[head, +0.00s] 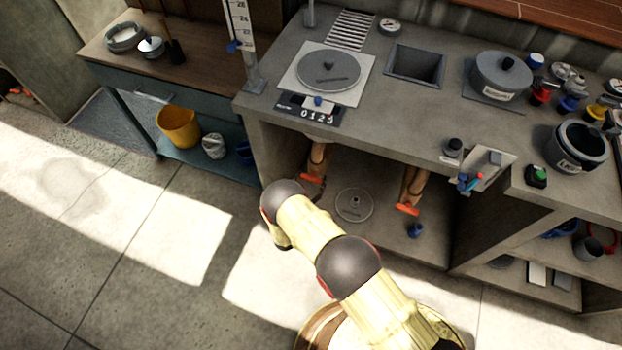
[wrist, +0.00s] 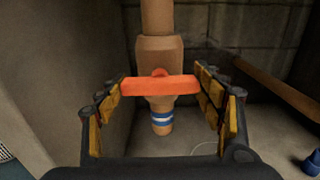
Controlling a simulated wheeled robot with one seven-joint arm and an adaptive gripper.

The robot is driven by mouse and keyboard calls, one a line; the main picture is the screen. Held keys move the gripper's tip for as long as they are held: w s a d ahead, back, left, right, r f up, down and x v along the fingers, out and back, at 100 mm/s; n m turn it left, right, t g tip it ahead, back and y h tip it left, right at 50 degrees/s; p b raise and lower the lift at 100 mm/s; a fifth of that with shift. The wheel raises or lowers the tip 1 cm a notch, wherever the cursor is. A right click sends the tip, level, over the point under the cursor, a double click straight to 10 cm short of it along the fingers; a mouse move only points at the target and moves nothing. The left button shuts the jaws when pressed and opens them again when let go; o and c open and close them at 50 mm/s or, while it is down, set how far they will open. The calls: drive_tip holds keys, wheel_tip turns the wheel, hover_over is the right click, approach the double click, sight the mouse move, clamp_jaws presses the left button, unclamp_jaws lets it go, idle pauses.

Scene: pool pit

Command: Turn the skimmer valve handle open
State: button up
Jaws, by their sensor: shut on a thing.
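The skimmer valve handle is an orange bar (wrist: 160,86) set crosswise on a tan pipe valve body (wrist: 158,55) in the wrist view. A blue-and-white band (wrist: 161,117) marks the pipe below it. My gripper (wrist: 161,92) has one finger at each end of the bar and is shut on it. In the head view the left pipe's orange handle (head: 311,179) shows under the counter, just beyond my arm, which hides my gripper. A second pipe (head: 413,184) with its own orange handle (head: 407,209) stands to the right.
A grey concrete wall (wrist: 50,80) stands close on the left in the wrist view. In the head view, a round grey lid (head: 354,205) and a small blue object (head: 415,231) lie on the floor of the bay. The counter (head: 375,115) overhangs it.

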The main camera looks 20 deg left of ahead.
drive_tip(key=shift+c, duration=1.4)
drive_tip(key=n+b, duration=0.1)
drive_tip(key=n, duration=0.2)
drive_tip(key=shift+n, duration=0.4)
drive_tip(key=n, duration=0.4)
drive_tip(key=shift+n, duration=0.3)
drive_tip(key=n, duration=0.4)
drive_tip(key=shift+n, duration=0.3)
drive_tip(key=n, duration=0.4)
drive_tip(key=shift+n, duration=0.6)
drive_tip(key=o, duration=1.2)
